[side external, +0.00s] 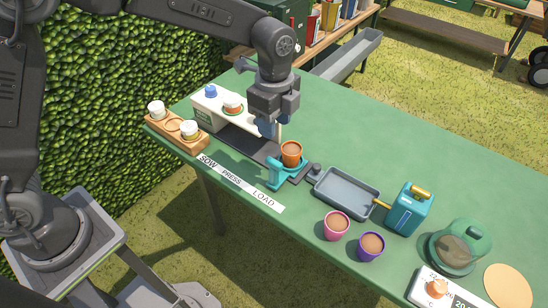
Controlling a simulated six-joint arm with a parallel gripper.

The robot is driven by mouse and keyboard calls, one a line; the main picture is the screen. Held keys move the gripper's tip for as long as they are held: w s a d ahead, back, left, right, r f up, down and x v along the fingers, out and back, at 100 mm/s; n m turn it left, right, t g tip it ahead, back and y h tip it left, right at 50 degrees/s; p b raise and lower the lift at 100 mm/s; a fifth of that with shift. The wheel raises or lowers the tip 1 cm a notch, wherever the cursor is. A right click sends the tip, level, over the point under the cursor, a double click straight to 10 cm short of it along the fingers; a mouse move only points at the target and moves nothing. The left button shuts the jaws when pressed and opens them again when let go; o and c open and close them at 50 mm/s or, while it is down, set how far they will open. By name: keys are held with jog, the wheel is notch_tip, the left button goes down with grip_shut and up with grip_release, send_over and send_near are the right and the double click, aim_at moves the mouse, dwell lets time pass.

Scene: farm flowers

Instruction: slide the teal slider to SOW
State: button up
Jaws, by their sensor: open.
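The teal slider (275,181) sits on a dark track (243,142) near its right end, beside the word LOAD. It carries a brown pot (291,160) that looks filled with soil. A white label strip (243,186) runs along the front of the track and reads SOW, PRESS, LOAD from left to right. My gripper (268,128) points down over the track, just left of and behind the pot. It is open and looks empty. Whether its fingertips touch anything is hard to tell, and they partly hide the track behind.
A white machine (238,120) with a blue knob stands behind the track. A wooden tray (165,130) with white-lidded jars is at left. A grey tray (347,194), pink pot (335,225), purple pot (371,247) and teal can (408,210) stand right. The table's back right is clear.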

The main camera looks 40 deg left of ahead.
aim_at(274, 161)
notch_tip(274, 161, down, 12)
jog(key=shift+r, duration=0.1)
dwell(0.4)
grip_shut()
dwell(0.3)
